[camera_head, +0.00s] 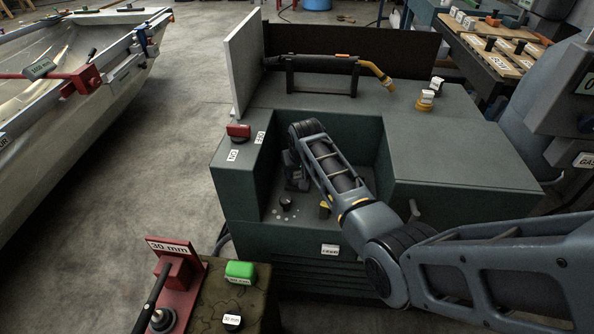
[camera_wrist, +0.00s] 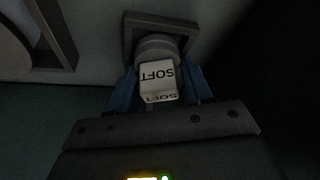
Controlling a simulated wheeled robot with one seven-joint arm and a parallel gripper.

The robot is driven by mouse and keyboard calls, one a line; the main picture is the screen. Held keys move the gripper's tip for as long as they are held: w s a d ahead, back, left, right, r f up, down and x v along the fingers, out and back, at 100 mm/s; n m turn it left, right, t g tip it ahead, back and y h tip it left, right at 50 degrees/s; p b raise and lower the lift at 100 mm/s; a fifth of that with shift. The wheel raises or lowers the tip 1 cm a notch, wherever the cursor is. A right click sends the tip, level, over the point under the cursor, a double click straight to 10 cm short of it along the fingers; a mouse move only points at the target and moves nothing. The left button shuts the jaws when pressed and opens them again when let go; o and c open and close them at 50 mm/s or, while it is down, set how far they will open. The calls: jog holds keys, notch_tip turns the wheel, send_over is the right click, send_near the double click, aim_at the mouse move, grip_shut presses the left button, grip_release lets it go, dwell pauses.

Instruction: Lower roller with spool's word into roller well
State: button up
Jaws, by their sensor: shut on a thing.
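In the wrist view, a pale block marked SOFT (camera_wrist: 158,82) sits on a round grey roller body (camera_wrist: 160,45). My gripper (camera_wrist: 158,88) is shut on it, with a blue finger on each side. A dark square frame (camera_wrist: 131,32), which looks like the roller well, surrounds the roller's far end; I cannot tell how deep the roller sits. In the head view, my gripper (camera_head: 297,172) reaches down into the green machine's recess (camera_head: 345,125). My arm hides the roller and well there. I cannot make out the spool or its word.
Two labelled pieces (camera_head: 425,98) stand on the machine's top right. A torch (camera_head: 310,62) rests on a stand behind the recess. A red switch (camera_head: 238,131) is on the left ledge. A dark knob (camera_head: 285,203) is on the recess floor. A second dark frame (camera_wrist: 68,45) lies left.

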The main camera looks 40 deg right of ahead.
jog(key=shift+f, duration=0.15)
jog(key=o, duration=1.1)
jog(key=shift+o, duration=0.3)
jog(key=shift+a, duration=0.15)
jog(key=shift+o, duration=0.2)
jog(key=shift+f, duration=0.1)
jog(key=o, duration=0.3)
jog(key=shift+s, duration=0.1)
jog(key=shift+o, duration=0.2)
